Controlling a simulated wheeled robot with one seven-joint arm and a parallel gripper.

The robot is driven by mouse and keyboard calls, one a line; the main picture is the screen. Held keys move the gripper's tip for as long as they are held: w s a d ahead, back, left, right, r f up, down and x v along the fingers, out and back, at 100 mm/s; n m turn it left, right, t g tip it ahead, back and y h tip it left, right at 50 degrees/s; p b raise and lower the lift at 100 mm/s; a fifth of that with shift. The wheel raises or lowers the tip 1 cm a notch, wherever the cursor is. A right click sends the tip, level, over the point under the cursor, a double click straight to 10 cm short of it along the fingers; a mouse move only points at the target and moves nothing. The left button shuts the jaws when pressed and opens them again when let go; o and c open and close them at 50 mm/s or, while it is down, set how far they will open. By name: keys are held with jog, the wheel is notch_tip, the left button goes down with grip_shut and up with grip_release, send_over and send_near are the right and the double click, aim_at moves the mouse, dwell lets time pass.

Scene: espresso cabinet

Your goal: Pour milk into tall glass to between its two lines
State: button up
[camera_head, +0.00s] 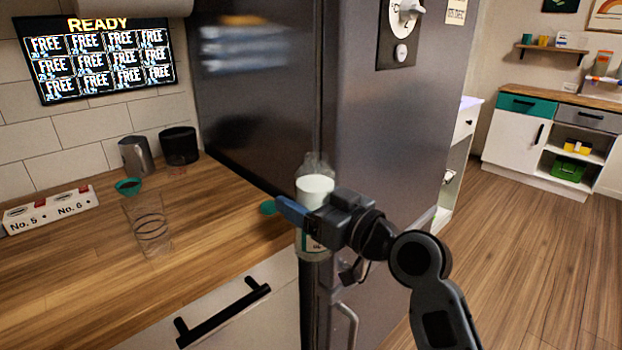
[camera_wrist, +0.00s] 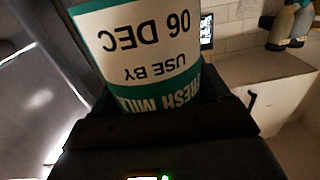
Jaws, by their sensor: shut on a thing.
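A clear tall glass (camera_head: 147,235) with dark lines around it stands upright on the wooden counter at the left and looks empty. My gripper (camera_head: 300,216) is shut on a milk bottle (camera_head: 316,187), right of the glass and in front of the dark fridge. The bottle is roughly upright, with white milk inside and a clear top. In the wrist view the milk bottle (camera_wrist: 138,45) fills the middle; its green and white label reads "FRESH MILK, USE BY 06 DEC", upside down. The gripper covers part of the bottle.
A numbered white holder (camera_head: 50,208) is at far left. The tall fridge (camera_head: 400,120) stands close right of the bottle. Counter between glass and bottle is mostly clear.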

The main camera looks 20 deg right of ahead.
jog(key=s+f+m+h, duration=0.2)
jog(key=s+f+h, duration=0.1)
jog(key=f, duration=1)
jog(key=s+d+f+m+t+h, duration=0.1)
jog(key=s+f+h, duration=0.2)
jog(key=f, duration=1.1)
jog(key=shift+s+m+h, duration=0.3)
jog(key=shift+s+m, duration=0.1)
jog(key=shift+s, duration=0.55)
